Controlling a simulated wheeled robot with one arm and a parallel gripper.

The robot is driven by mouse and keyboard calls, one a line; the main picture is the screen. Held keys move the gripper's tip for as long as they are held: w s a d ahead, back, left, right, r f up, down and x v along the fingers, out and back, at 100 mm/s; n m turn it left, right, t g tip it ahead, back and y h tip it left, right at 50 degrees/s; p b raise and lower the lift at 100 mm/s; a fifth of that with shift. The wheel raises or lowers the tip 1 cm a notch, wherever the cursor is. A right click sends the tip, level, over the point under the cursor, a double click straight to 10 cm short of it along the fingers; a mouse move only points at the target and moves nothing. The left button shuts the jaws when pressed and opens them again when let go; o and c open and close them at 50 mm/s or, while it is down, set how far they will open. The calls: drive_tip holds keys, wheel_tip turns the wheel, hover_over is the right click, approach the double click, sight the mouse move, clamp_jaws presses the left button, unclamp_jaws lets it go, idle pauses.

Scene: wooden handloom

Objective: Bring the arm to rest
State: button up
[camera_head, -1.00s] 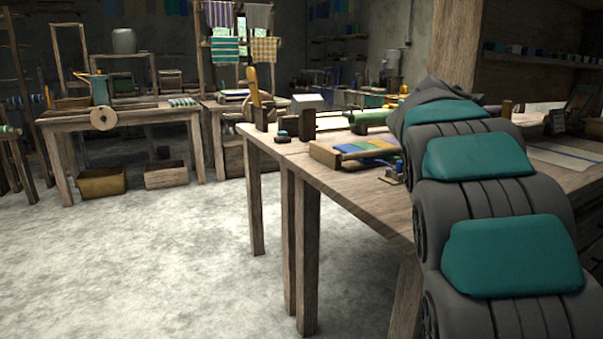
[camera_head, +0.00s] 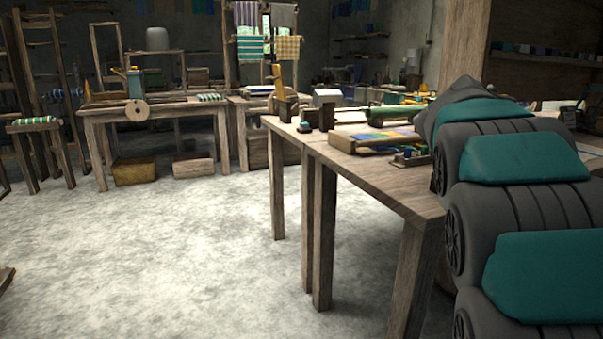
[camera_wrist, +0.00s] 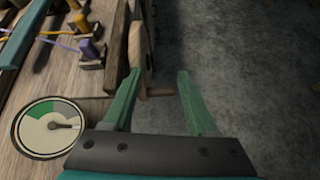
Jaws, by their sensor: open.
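My gripper (camera_wrist: 158,98) shows in the wrist view with its two green fingers apart and nothing between them. It hangs over the edge of the wooden table (camera_head: 385,185), with the grey floor below on the right. A brown wooden part stands beside the left finger; I cannot tell whether they touch. In the head view my grey arm with teal pads crosses the right side over the table, and it hides the gripper.
A round dial gauge (camera_wrist: 48,127) lies on the table left of the gripper, near wooden pegs with purple and yellow thread. A striped woven piece (camera_head: 385,140) lies on the table. The concrete floor (camera_head: 170,250) is clear.

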drive_tip(key=s+a+f+m+g+y, duration=0.2)
drive_tip(key=s+a+f+m, duration=0.5)
drive_tip(key=s, duration=0.5)
drive_tip(key=s+a+f+m+g+y, duration=0.2)
drive_tip(key=s+a+f+m+y, duration=0.3)
drive_tip(key=s+a+f, duration=0.6)
drive_tip(key=s+a+f+m+g+y, duration=0.2)
drive_tip(key=s+a+f+m+y, duration=0.1)
drive_tip(key=s+a+f+m, duration=0.5)
drive_tip(key=s+a+f, duration=0.1)
drive_tip(key=s+a, duration=0.2)
drive_tip(key=s, duration=0.4)
drive_tip(key=shift+s+a+f+m, duration=0.15)
drive_tip(key=shift+a+f+m, duration=0.05)
drive_tip(key=shift+f+m, duration=0.1)
